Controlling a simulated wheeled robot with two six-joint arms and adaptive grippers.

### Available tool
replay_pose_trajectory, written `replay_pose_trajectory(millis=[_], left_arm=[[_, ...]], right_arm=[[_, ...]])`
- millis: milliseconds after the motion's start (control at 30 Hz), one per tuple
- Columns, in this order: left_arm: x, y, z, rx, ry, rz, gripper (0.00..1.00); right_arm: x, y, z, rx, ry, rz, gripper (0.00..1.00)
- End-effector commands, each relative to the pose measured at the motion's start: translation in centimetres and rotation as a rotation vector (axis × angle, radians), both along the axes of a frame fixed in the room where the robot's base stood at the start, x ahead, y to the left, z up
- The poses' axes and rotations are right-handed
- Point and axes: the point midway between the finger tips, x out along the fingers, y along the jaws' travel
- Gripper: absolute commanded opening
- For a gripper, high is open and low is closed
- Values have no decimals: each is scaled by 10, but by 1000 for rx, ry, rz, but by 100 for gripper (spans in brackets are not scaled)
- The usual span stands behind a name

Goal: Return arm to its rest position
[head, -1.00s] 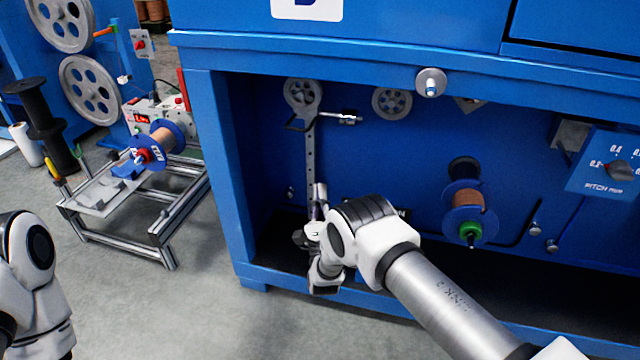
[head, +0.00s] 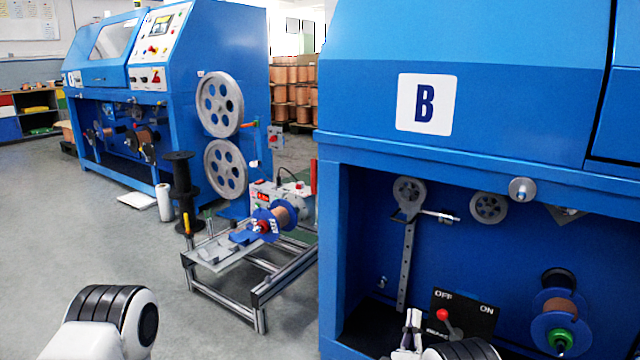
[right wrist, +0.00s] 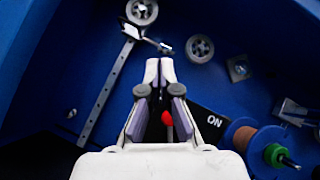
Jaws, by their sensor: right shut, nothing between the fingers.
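My right gripper (head: 413,324) shows at the bottom of the head view, in front of the recess of blue machine B (head: 350,160). In the right wrist view its fingers (right wrist: 159,68) are together at the tips with nothing between them. Behind it is a black OFF/ON switch panel with a red-knobbed lever (head: 442,315); the red knob also shows between the finger links in the right wrist view (right wrist: 167,118). The tension arm (head: 406,262), a perforated bar with a pulley (head: 409,192) on top, hangs to the left of the panel. My left gripper is out of view; only part of my left arm shows.
A copper wire spool (head: 560,308) with a green hub is mounted right of the switch panel. A second pulley (head: 488,207) sits on the back wall. A metal-framed stand (head: 262,300) with a spool is left of the machine. Grey floor is open at left.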

Motion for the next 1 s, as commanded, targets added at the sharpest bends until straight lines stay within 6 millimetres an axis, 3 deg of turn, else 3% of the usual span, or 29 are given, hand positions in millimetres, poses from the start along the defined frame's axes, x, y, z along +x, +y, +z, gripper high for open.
replay_pose_trajectory(millis=[100,267,433,567,667,767,867,900,1000], left_arm=[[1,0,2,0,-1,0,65],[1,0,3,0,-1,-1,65],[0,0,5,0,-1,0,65],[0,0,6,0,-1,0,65],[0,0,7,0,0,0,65],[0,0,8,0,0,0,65],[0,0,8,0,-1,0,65],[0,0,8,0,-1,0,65],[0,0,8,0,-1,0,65]], right_arm=[[7,-11,26,-2,-35,-17,0],[-1,-31,22,-18,54,-33,0],[-14,-48,-10,-89,291,-63,0],[-39,-59,-53,-244,579,-108,0],[-71,-64,-92,-423,837,-119,0],[-122,-67,-134,-671,1121,-78,0],[-198,-63,-174,-1011,1409,67,0],[-231,-61,-186,-1156,1501,156,0],[-308,-53,-203,-1490,1630,419,0]])
